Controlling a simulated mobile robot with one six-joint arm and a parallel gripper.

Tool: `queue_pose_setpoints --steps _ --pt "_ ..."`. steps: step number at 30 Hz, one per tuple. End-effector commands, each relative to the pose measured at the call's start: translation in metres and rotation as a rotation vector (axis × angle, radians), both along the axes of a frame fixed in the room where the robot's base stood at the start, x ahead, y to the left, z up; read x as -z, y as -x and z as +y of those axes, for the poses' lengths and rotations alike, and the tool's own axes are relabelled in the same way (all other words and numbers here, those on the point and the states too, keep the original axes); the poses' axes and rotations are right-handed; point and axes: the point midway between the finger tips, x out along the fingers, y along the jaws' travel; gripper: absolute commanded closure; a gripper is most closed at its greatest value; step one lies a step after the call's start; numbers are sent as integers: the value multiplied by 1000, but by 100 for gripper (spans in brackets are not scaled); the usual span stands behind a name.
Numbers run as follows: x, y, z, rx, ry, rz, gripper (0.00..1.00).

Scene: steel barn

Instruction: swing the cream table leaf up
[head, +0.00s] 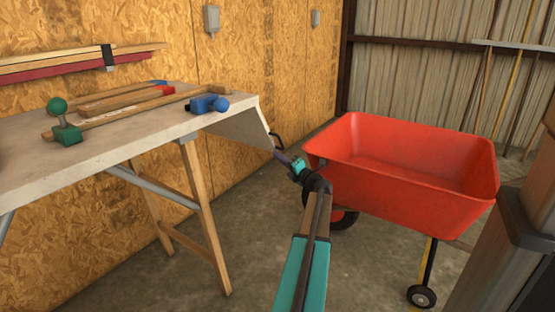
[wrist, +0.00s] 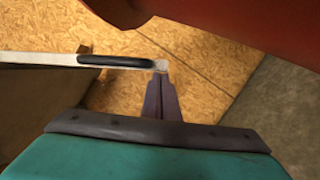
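The cream table leaf (head: 242,128) hangs tilted down from the right end of the cream work table (head: 110,125). A black handle (head: 277,141) is at its outer edge. In the wrist view the leaf shows edge-on as a pale strip (wrist: 35,58), with the black handle (wrist: 115,61) along it. My gripper (head: 283,157) is just right of the leaf's lower outer corner, close to the handle. In the wrist view its fingers (wrist: 160,78) are together, with tips at the end of the leaf's edge. I cannot tell whether they touch it. Nothing shows held between them.
A red wheelbarrow (head: 400,165) stands close to the right of my gripper. Clamps, including a blue one (head: 208,104) and a green one (head: 65,128), lie on the table. A wooden trestle leg (head: 208,220) stands below. Concrete floor is open between table and wheelbarrow.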

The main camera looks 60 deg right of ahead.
Motion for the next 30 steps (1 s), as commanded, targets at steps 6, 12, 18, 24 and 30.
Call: queue_pose_setpoints --steps 6,12,18,24,30 --pt "-9 -52 13 -77 22 20 100" --pt "-9 -55 16 -81 20 20 100" --pt "-6 -53 23 -76 18 15 100" --pt "1 -44 33 -57 15 8 100" --pt "10 -30 45 -30 11 -1 100"
